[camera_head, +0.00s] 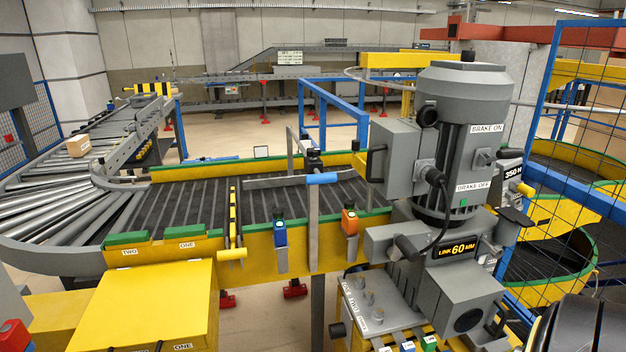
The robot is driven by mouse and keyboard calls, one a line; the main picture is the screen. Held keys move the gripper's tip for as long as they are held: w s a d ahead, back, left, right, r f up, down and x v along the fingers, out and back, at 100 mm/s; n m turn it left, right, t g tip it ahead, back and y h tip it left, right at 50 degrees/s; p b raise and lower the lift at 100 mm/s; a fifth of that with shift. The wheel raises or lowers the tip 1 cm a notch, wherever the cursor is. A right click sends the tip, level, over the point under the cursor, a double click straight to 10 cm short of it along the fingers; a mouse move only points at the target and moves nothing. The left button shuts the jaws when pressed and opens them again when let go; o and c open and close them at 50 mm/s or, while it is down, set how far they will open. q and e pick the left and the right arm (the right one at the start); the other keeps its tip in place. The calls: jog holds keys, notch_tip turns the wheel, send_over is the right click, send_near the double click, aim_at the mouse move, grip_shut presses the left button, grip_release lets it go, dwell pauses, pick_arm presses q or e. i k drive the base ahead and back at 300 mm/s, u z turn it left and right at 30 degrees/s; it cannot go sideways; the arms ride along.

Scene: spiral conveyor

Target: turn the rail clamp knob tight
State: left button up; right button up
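No part labelled as the rail clamp knob can be read. A dark knob-like fitting (314,157) sits on a grey bracket at the conveyor's side rail, behind a blue grip (321,178) on a grey upright post (313,225). I cannot tell whether it is the clamp knob, or how tight it is. Another dark round knob (337,330) sticks out at the left of the small control panel (372,305).
A large grey motor (458,120) marked "BRAKE ON" and "BRAKE OFF" stands right of centre. The slatted conveyor (200,203) runs left to rollers bearing a cardboard box (78,145). A yellow cabinet (145,305) fills the lower left. Blue-framed mesh (585,130) bounds the right.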

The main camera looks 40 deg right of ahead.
aim_at(314, 151)
jog(key=z, duration=1.5)
